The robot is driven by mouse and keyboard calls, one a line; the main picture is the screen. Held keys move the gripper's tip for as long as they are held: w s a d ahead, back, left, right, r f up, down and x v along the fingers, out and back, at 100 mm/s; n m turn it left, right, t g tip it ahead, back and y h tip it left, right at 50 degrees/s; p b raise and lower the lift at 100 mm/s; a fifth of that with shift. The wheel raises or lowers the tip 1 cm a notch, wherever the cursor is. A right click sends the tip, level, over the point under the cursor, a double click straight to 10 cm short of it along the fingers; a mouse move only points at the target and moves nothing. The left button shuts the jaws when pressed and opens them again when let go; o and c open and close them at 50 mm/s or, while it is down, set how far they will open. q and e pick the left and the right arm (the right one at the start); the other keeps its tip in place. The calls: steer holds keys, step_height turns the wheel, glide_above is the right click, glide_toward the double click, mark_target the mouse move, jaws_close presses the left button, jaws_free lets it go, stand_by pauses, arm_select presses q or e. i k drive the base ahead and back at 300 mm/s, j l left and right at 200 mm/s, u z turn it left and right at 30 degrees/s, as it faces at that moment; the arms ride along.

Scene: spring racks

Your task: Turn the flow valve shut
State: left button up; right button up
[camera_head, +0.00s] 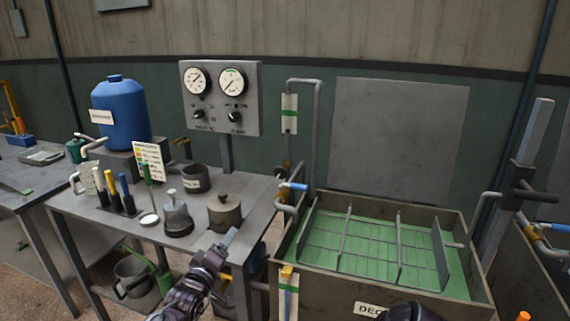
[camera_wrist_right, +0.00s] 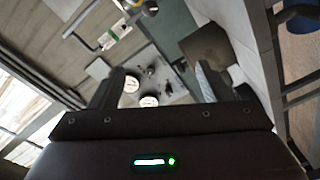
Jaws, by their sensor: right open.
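I cannot tell for sure which fitting is the flow valve. A blue-handled valve (camera_head: 293,187) sits on the grey pipe at the tank's left edge. Another blue lever (camera_head: 552,227) shows at the far right. The gauge panel (camera_head: 220,125) carries two dials with a dark knob under each. It also shows in the right wrist view (camera_wrist_right: 165,78), upside down.
A tall grey pipe (camera_head: 318,130) rises behind the bench's right end.

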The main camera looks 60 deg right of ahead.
mark_target(280, 172)
steer(key=i+l, duration=0.1)
steer(key=l, duration=0.75)
steer(key=i+l, duration=0.15)
steer(key=l, duration=0.3)
steer(key=i+l, duration=0.1)
steer(key=l, duration=0.3)
